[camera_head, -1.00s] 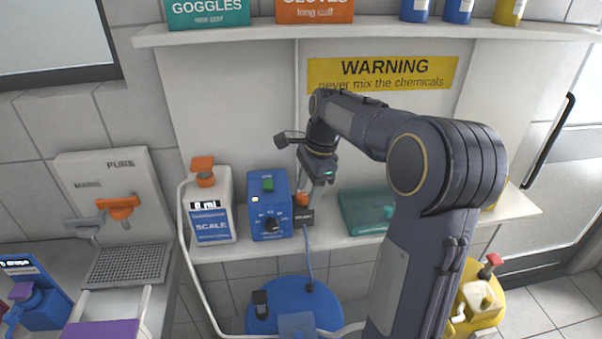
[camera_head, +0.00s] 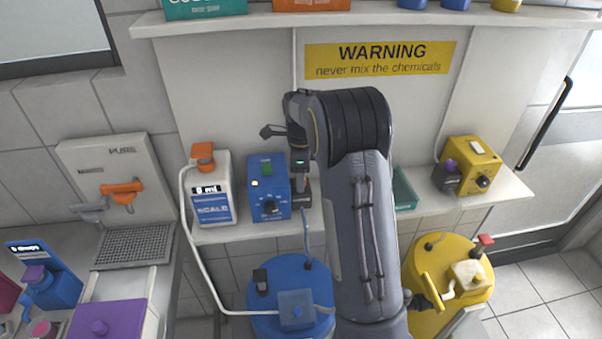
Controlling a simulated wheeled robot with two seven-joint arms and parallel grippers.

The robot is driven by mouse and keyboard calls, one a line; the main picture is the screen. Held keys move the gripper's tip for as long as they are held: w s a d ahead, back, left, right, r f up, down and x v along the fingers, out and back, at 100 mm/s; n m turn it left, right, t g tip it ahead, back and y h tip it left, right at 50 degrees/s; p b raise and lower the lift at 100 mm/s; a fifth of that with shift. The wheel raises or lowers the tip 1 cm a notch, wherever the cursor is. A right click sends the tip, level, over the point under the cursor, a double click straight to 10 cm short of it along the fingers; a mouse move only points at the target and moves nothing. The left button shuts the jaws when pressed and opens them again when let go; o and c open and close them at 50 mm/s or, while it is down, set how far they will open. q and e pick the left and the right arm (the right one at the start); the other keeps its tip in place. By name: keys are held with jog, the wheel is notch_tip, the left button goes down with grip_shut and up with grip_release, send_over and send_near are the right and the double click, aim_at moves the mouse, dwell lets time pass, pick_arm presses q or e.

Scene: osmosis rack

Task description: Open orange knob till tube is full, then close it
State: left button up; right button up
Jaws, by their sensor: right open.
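The arm in view is my right one, and it reaches over the shelf. Its gripper (camera_head: 301,184) is open, pointing down just right of a blue box with a dial (camera_head: 268,190). The small black device and orange knob seen there earlier are mostly hidden by it; contact cannot be told. I cannot make out a separate tube for filling. My left gripper is out of view.
A yellow box (camera_head: 470,165) and a teal tray (camera_head: 404,192) are on the shelf (camera_head: 515,185). Below stand a blue drum (camera_head: 262,300) and a yellow drum (camera_head: 480,290). A white hose (camera_head: 200,270) runs down from the scale. A grate (camera_head: 135,245) lies under the tap.

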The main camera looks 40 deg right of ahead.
jog(key=shift+c, duration=0.2)
jog(key=c, duration=0.9)
jog(key=shift+n, duration=0.3)
jog(key=n, duration=0.4)
jog(key=shift+w+n, duration=0.1)
jog(key=shift+n, duration=2.7)
jog(key=o, duration=0.9)
